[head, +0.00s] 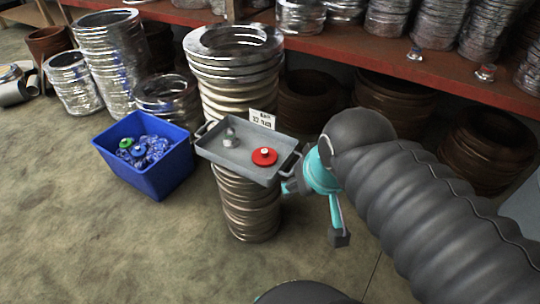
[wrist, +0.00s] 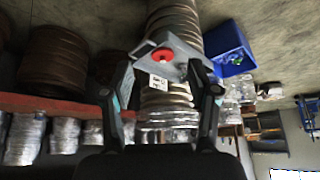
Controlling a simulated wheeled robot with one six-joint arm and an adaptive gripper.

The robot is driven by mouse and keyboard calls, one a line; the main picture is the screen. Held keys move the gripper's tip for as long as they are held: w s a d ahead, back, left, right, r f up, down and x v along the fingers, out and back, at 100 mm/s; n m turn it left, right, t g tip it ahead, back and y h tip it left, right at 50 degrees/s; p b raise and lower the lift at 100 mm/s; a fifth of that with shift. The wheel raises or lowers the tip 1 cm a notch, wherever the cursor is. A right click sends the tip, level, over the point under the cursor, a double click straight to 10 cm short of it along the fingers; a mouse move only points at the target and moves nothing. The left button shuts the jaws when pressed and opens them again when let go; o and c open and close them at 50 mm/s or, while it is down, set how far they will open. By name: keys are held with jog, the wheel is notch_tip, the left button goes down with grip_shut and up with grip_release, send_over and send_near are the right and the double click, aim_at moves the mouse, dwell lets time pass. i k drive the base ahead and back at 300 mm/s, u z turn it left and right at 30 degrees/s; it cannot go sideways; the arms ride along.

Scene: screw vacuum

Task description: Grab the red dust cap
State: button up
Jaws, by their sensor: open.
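My gripper (head: 314,212) is open and empty, just right of the tray and apart from the cap. In the wrist view the red cap (wrist: 162,54) shows on the tray, in the gap between the fingertips of my gripper (wrist: 160,66). Nothing covers the cap in either view.
A small metal fitting (head: 230,140) also lies on the tray, and a white sign (head: 262,119) stands at its back edge. A blue bin (head: 165,180) with bluish items stands left on the floor. A red shelf (head: 345,48) with wrapped stacks runs behind.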

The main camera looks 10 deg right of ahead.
aim_at(263, 157)
jog(key=u, duration=1.8)
jog(key=i, duration=2.85)
jog(key=z, duration=3.95)
